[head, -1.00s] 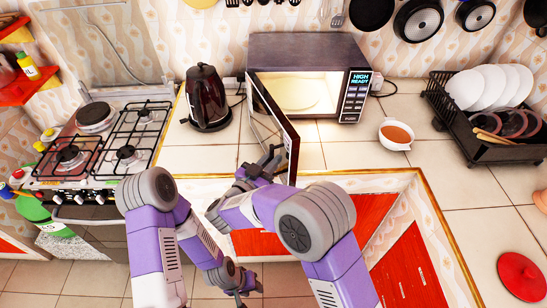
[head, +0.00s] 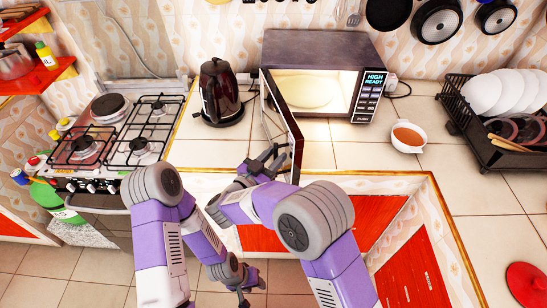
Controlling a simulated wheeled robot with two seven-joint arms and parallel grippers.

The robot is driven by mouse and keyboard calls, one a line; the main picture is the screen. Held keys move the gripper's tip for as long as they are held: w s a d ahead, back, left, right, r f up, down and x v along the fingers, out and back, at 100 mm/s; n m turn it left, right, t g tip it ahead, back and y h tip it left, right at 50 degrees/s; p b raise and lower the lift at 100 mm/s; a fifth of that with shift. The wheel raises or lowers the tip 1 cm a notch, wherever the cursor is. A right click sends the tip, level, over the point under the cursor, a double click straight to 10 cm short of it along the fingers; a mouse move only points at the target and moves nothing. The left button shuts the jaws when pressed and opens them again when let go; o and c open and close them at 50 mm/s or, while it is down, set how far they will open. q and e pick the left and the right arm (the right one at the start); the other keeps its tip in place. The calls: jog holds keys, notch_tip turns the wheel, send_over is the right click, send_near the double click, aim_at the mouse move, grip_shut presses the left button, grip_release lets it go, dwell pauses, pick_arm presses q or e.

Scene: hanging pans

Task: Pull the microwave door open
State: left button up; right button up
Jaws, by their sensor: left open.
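The microwave (head: 318,46) stands at the back of the counter with its lit cavity showing. Its dark door (head: 285,122) is swung well open, jutting toward me from the left side. My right gripper (head: 275,158) is at the door's near end, on its outer, left side. Its dark fingers lie close to the door. I cannot tell whether they touch it or grip a handle. My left gripper (head: 244,292) is low in front of the cabinets, open and empty, away from the door.
A dark kettle (head: 220,92) stands left of the microwave, near the door. A bowl of brown food (head: 407,137) sits to the right. A dish rack (head: 500,140) is farther right and a gas stove (head: 115,135) is left. The counter between microwave and bowl is clear.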

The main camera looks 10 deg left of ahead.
notch_tip(320, 180, up, 10)
jog(key=p, duration=0.2)
dwell(0.8)
